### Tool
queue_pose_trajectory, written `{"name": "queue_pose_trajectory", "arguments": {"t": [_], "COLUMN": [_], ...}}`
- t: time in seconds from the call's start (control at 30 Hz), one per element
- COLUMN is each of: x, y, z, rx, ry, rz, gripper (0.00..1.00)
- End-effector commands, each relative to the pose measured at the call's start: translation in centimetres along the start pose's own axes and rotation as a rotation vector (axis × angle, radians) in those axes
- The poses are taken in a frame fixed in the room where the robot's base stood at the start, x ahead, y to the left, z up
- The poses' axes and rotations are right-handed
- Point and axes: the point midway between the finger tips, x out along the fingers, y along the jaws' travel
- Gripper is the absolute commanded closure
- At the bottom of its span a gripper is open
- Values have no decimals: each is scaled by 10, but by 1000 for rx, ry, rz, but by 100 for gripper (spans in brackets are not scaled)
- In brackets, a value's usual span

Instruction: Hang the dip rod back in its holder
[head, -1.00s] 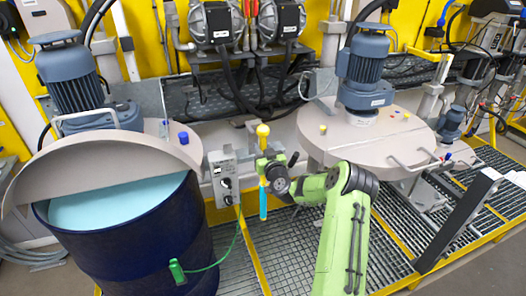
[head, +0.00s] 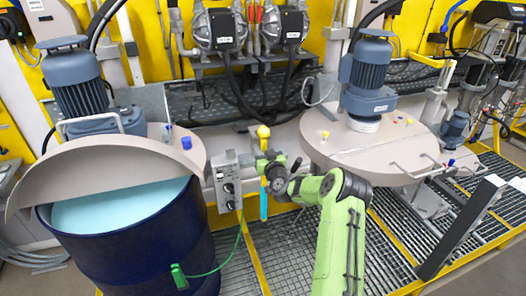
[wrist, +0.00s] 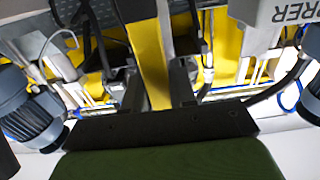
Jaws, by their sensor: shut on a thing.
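The dip rod has a yellow knob (head: 263,132) at its top and a light-blue lower end (head: 264,205). It hangs upright in the middle of the head view. My gripper (head: 263,164) is shut around the rod below the knob and hides part of it. In the wrist view a yellow length of the rod (wrist: 148,50) runs between the two dark fingers of my gripper (wrist: 157,88). A small grey bracket (head: 241,126) shows just behind and left of the knob; I cannot tell whether it is the holder or whether the rod touches it.
An open dark blue drum (head: 135,245) with pale blue liquid stands at left under a tilted lid (head: 105,165). A grey control box (head: 226,180) is close left of the rod. A round lid with a motor (head: 367,75) is at right. Grating (head: 290,240) lies below.

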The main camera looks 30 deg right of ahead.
Motion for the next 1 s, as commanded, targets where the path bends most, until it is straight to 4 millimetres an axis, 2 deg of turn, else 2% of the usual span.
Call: {"name": "queue_pose_trajectory", "arguments": {"t": [0.7,1.0], "x": [41,45], "y": [-1,0], "z": [3,2], "rx": [-1,0], "ry": [3,2], "rz": [0,1], "gripper": [100,100]}}
